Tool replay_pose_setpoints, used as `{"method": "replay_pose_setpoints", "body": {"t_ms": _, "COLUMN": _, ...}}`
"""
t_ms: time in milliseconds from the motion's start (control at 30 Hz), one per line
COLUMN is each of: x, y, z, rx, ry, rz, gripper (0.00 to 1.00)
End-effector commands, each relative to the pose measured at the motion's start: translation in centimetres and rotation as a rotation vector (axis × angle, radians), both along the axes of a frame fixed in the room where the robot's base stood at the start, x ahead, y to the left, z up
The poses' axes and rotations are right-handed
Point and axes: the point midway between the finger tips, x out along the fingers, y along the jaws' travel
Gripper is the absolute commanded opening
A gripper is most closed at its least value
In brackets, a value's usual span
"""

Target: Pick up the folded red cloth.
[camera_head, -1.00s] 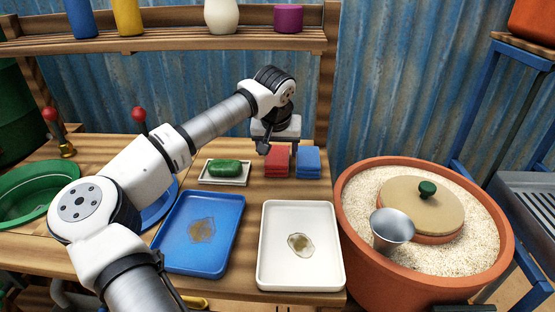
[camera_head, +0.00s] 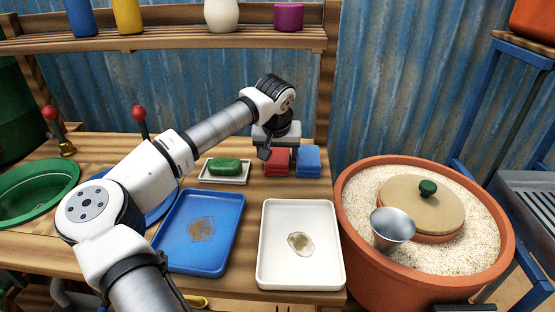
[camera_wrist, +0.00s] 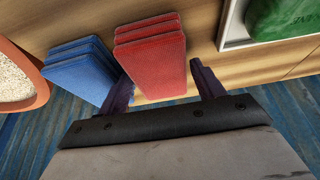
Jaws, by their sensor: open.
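The folded red cloth (camera_head: 277,163) lies on the wooden table, just left of a folded blue cloth (camera_head: 308,162). My gripper (camera_head: 277,148) is open and low over the red cloth, pointing down. In the wrist view the red cloth (camera_wrist: 152,58) shows its stacked folds, and it lies ahead of and between the open fingers of my gripper (camera_wrist: 160,85). The left finger is close to the gap between the red cloth and the blue cloth (camera_wrist: 82,70). I cannot tell whether any finger touches cloth.
A green soap bar (camera_head: 225,167) sits on a small white dish left of the red cloth. A blue tray (camera_head: 168,264) and a white tray (camera_head: 297,279) lie in front. A terracotta pot (camera_head: 350,225) of grain stands right. A shelf (camera_head: 170,43) runs above behind.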

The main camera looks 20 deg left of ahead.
Motion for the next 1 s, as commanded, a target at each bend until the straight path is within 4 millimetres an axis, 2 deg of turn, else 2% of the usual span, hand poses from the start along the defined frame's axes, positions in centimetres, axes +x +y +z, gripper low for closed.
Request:
{"method": "replay_pose_setpoints", "body": {"t_ms": 133, "x": 0.0, "y": 0.0, "z": 0.0, "rx": 0.000, "ry": 0.000, "rz": 0.000, "gripper": 0.66}}
{"method": "replay_pose_setpoints", "body": {"t_ms": 400, "x": 0.0, "y": 0.0, "z": 0.0, "rx": 0.000, "ry": 0.000, "rz": 0.000, "gripper": 0.33}}
{"method": "replay_pose_setpoints", "body": {"t_ms": 767, "x": 0.0, "y": 0.0, "z": 0.7, "rx": 0.000, "ry": 0.000, "rz": 0.000, "gripper": 0.33}}
{"method": "replay_pose_setpoints", "body": {"t_ms": 1000, "x": 0.3, "y": -1.4, "z": 1.7, "rx": 0.001, "ry": 0.000, "rz": -0.004, "gripper": 0.33}}
